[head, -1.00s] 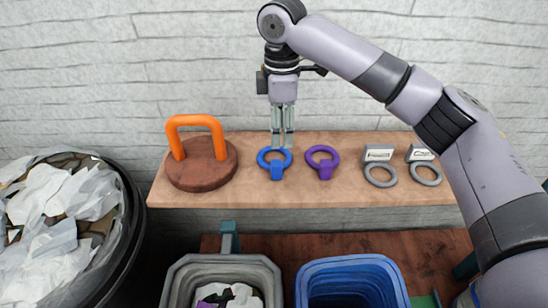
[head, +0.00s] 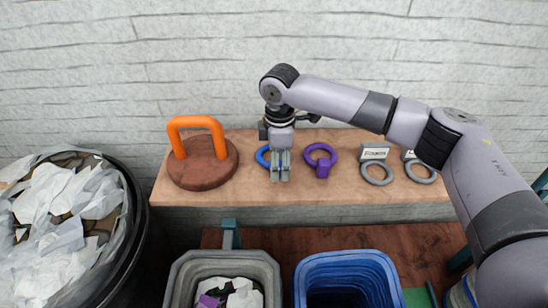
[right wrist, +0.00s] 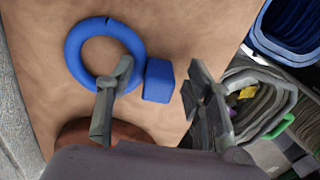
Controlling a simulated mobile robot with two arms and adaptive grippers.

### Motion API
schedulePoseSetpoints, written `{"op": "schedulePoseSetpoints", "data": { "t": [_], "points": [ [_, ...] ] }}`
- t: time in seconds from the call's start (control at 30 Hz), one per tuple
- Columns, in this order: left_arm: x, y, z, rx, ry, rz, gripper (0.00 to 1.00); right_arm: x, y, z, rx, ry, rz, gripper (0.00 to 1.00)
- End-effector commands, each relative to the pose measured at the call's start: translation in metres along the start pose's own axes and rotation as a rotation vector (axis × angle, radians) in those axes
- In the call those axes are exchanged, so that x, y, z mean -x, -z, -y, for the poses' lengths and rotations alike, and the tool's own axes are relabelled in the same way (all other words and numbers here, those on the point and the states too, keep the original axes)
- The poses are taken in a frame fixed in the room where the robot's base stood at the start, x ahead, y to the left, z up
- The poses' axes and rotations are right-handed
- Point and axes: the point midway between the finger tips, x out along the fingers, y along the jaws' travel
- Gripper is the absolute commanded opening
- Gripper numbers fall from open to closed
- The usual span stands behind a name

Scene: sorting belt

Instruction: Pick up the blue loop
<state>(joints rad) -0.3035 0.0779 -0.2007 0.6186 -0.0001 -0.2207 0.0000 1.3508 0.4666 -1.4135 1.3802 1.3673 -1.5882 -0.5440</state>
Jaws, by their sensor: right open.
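The blue loop (head: 262,156) lies on the wooden shelf, mostly hidden behind my right gripper (head: 279,178) in the head view. In the right wrist view the loop (right wrist: 73,50) shows as a ring with a square blue block at one side. My right gripper (right wrist: 160,78) is open and empty. In that view its fingers appear on either side of the block, one of them overlapping the ring's edge. I cannot tell whether they touch it. My left gripper is not in view.
A purple loop (head: 333,160) lies just right of the blue one, with grey loops (head: 376,172) farther right. An orange handle on a round wooden base (head: 203,168) stands left. Below the shelf are a grey bin (head: 178,275) and a blue bin (head: 350,262). A trash bin (head: 130,220) stands at left.

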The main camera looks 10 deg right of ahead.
Motion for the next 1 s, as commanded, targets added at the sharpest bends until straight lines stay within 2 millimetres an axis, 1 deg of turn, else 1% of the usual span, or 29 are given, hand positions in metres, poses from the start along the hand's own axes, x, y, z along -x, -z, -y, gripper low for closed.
{"op": "schedulePoseSetpoints", "data": {
  "t": [0.1,0.73,1.0],
  "points": [
    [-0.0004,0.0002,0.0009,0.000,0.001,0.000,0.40,-0.0001,0.0001,0.0000,0.000,0.000,0.000,0.46],
    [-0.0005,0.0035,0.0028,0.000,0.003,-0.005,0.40,0.0004,0.0001,0.0000,0.000,0.000,0.001,0.05],
    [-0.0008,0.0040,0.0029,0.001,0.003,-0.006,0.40,0.0018,0.0002,-0.0002,0.000,0.000,0.000,0.04]
  ]
}}
